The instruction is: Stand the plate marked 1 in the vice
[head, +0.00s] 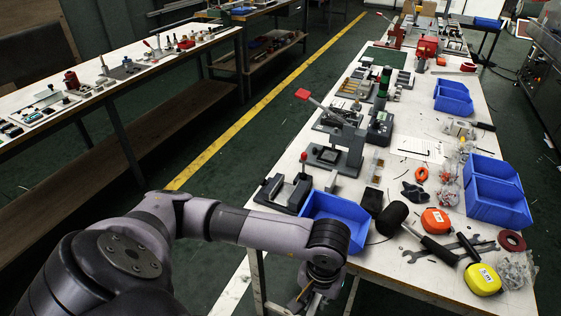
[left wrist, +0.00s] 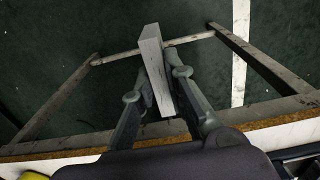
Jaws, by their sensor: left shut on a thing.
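My left gripper (left wrist: 159,84) is shut on a grey rectangular plate (left wrist: 153,48), which stands out between the two fingers. No number can be read on it from here. In the head view the left gripper (head: 307,299) hangs at the near left edge of the workbench, below my forearm, and the plate there is mostly hidden. A small vice with dark base and grey jaws (head: 285,192) sits at the bench's left edge, beyond the gripper and apart from it. My right gripper is not in view.
A blue bin (head: 335,215) stands right of the vice, close behind my wrist. A black mallet (head: 391,218), an orange tape measure (head: 435,221) and wrenches lie to the right. A lever press (head: 340,145) stands behind the vice. The floor left of the bench is clear.

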